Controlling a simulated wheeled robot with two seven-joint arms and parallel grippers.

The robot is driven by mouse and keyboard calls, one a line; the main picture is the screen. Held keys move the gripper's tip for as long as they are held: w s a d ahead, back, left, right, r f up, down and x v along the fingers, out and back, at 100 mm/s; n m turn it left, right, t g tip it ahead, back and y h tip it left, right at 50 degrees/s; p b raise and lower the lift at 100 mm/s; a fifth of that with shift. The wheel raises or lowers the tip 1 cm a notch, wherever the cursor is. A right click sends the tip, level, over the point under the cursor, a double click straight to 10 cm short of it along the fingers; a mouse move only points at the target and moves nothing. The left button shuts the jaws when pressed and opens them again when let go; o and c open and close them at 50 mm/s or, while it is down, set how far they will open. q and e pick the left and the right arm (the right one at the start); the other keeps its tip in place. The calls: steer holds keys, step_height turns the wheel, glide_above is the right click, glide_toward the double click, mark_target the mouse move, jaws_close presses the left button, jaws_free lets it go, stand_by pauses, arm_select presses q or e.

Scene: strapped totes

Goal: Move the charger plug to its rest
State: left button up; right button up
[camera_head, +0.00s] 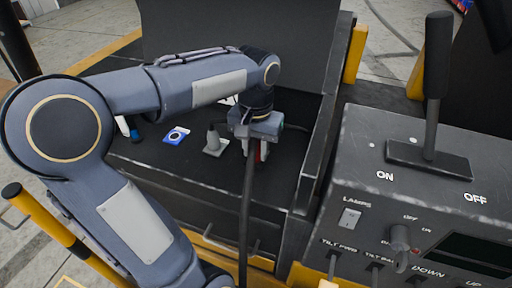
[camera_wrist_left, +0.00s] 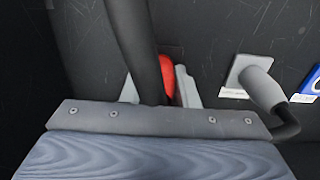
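My left gripper (camera_head: 254,152) points down at the black deck. In the left wrist view, its two pale fingers (camera_wrist_left: 160,90) stand apart on either side of a red piece (camera_wrist_left: 167,75), which looks like part of the charger plug. A grey post on a pale plate (camera_head: 214,141), possibly the rest, stands just left of the gripper. My right gripper is out of view.
A blue-and-white tag (camera_head: 176,135) lies left of the grey post. The cable (camera_head: 245,215) hangs over the deck's front edge. A control box (camera_head: 350,170) with switches and a tall black lever (camera_head: 436,75) stands at the right. A raised dark wall (camera_head: 240,30) is behind.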

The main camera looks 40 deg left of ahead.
arm_select(q)
jaws_close()
steer(key=shift+r, duration=0.1)
steer(key=shift+r+p, duration=2.9)
steer(key=shift+r, duration=0.05)
step_height(320, 180, up, 6)
steer(key=p, duration=0.5)
steer(key=shift+p, duration=0.35)
